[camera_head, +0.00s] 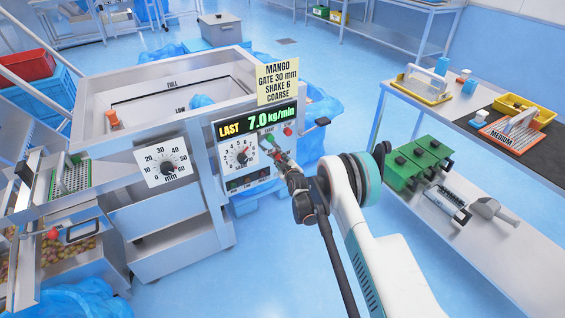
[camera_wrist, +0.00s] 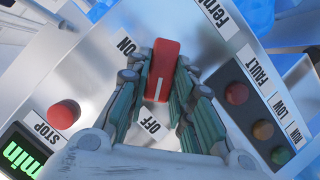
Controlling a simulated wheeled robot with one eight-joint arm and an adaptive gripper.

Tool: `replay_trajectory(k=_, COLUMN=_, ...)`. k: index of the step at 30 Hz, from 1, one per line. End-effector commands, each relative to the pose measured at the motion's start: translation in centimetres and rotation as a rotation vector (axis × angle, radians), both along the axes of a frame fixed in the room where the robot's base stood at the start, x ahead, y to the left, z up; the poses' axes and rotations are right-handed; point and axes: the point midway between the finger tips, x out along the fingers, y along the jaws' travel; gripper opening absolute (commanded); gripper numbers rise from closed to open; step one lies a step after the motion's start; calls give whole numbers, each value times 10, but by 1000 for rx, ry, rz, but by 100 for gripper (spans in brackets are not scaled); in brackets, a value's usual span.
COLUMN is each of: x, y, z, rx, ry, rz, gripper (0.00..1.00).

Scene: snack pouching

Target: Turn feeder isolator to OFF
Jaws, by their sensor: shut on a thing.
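The feeder isolator is a red handle (camera_wrist: 163,66) on the grey control panel, seen in the wrist view. My gripper (camera_wrist: 161,72) is shut on it, with one finger along each side. The white line on the handle points down in the picture, toward the OFF label (camera_wrist: 150,126). The ON label (camera_wrist: 127,47) is at the upper left of the handle. In the head view my gripper (camera_head: 281,160) is at the right part of the panel and largely hides the isolator.
A red STOP button (camera_wrist: 64,114) is left of the handle, and indicator lamps (camera_wrist: 263,130) are to its right. In the head view the display (camera_head: 257,121) reads LAST 7.0 kg/min, above a dial (camera_head: 239,155). A table (camera_head: 470,224) with tools stands at the right.

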Motion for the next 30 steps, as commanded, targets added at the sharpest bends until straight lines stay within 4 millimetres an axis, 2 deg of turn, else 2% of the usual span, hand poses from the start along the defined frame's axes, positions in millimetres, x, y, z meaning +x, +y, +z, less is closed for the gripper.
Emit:
replay_trajectory(k=7, x=-1, y=0, z=0, rx=-3, ry=0, rz=1, gripper=0)
replay_trajectory(k=8, x=-1, y=0, z=-1, rx=-3, ry=0, rz=1, gripper=26)
replay_trajectory(k=10, x=-1, y=0, z=0, rx=-3, ry=0, rz=1, gripper=42)
replay_trajectory(k=23, x=-5, y=-2, z=2, rx=-1, ry=0, rz=0, gripper=42)
replay_trajectory(k=26, x=-17, y=-6, z=6, rx=-1, ry=0, rz=0, gripper=42)
replay_trajectory(k=30, x=-41, y=-15, z=14, rx=-2, ry=-1, rz=1, gripper=42)
